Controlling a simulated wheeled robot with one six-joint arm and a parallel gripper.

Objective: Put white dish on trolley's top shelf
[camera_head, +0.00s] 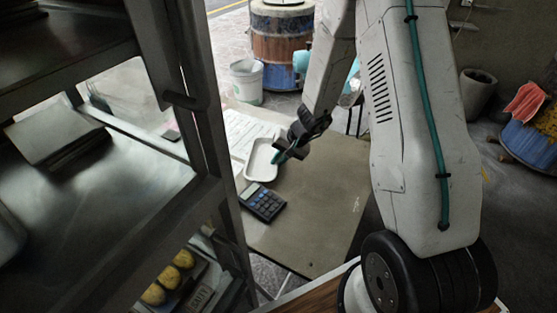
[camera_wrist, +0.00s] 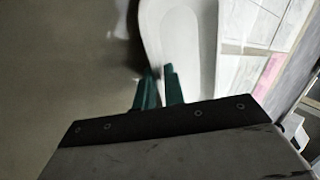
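The white dish (camera_head: 262,160) is a shallow oblong tray lying on the table beside some papers. In the wrist view the dish (camera_wrist: 185,35) fills the upper middle. My gripper (camera_head: 284,154) is low at the dish's right edge in the head view. In the wrist view its two green fingers (camera_wrist: 161,75) are close together at the dish's rim, with a narrow gap between them. I cannot tell whether they clamp the rim. A grey metal shelved unit (camera_head: 215,190), which may be the trolley, stands large at the left; its upper end is cut off.
A flat grey box (camera_head: 55,133) is on the unit's middle shelf; several yellow items (camera_head: 168,277) are lower. A white bucket (camera_head: 246,80) and a barrel (camera_head: 282,40) stand behind. The table's right part is bare.

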